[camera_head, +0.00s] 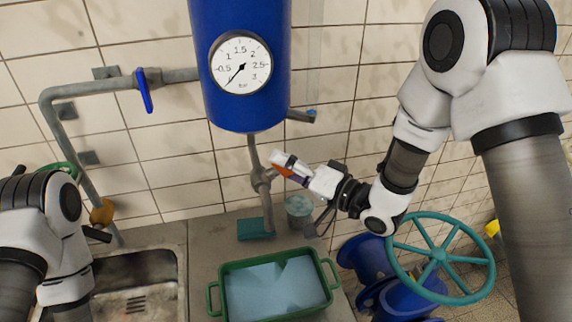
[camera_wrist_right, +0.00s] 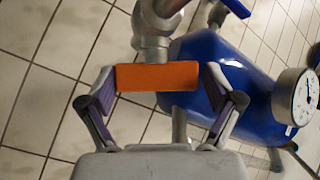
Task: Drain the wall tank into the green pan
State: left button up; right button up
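The blue wall tank (camera_head: 240,105) has a round gauge whose needle points low, below 0.5. A grey drain pipe (camera_head: 253,152) runs down from it through a valve (camera_head: 262,180). My right gripper (camera_head: 280,163) is at this valve's orange handle (camera_head: 283,171). In the right wrist view the orange handle (camera_wrist_right: 157,77) lies between my right fingers (camera_wrist_right: 158,76), which stand apart close to its two ends; firm contact is not clear. The green pan (camera_head: 224,317) stands on the counter with a pale blue surface inside. I see no stream from the pipe. My left gripper is out of view.
A side pipe (camera_head: 100,88) with a blue lever (camera_head: 145,92) joins the tank at left. A sink (camera_head: 137,270) lies left of the pan. A teal block (camera_head: 255,229) and a grey-green cup (camera_head: 299,210) stand behind it. A teal handwheel (camera_head: 440,258) is at right.

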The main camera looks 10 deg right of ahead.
jog(key=shift+d, duration=0.1)
jog(key=c, duration=0.4)
jog(key=shift+o, duration=0.2)
jog(key=shift+w, duration=0.2)
jog(key=m+h+p, duration=0.1)
jog(key=p, duration=0.2)
jog(key=r+m+g+h+p, duration=0.1)
jog(key=m+h+p, duration=0.1)
jog(key=p, duration=0.2)
jog(key=shift+m, duration=0.3)
jog(key=shift+f+h+p, duration=0.25)
jog(key=shift+h+p, duration=0.15)
jog(key=shift+p, duration=0.05)
jog(key=shift+f+m, duration=0.15)
jog(key=shift+m, duration=0.15)
jog(key=shift+f, duration=0.1)
